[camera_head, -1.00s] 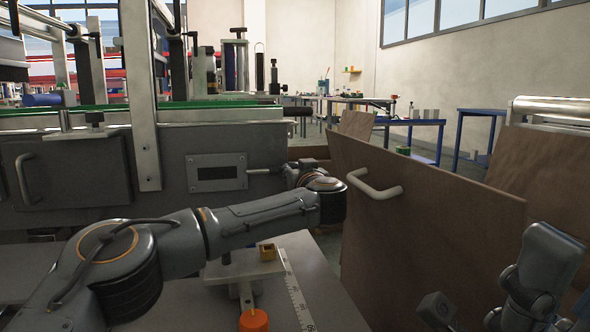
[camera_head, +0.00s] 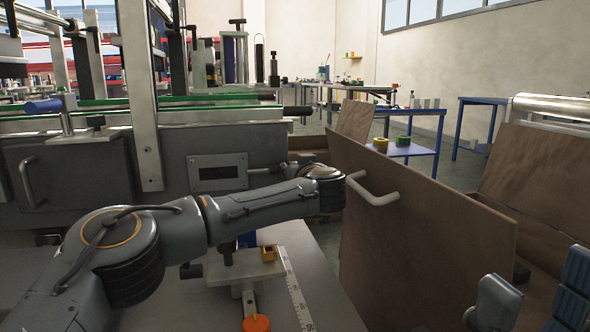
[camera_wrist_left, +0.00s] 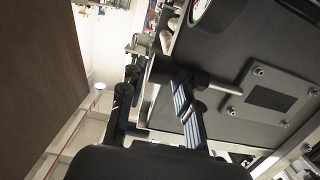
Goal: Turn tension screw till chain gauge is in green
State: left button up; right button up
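The dial gauge (camera_wrist_left: 199,9) is cut off by the top edge of the left wrist view. Part of its white face shows, but I cannot read a needle. A dark knob-like end (camera_wrist_left: 162,69) on a grey shaft (camera_wrist_left: 222,86), probably the tension screw, stands by the machine's side. My left gripper's fingers (camera_wrist_left: 155,88) are apart around the near side of this end; a gap shows at the left finger. The arm mostly hides this gripper in the head view. My right gripper (camera_head: 535,292) is open and empty at lower right.
A brown board with a pale handle (camera_head: 373,189) stands close right of my left wrist. A bench with a ruler (camera_head: 293,290), a small yellow block (camera_head: 268,253) and an orange knob (camera_head: 256,323) lies below the arm. Blue tables (camera_head: 420,150) stand behind.

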pick_arm(q)
jog(key=shift+s+d, duration=0.1)
jog(key=v, duration=1.1)
jog(key=shift+s, duration=0.35)
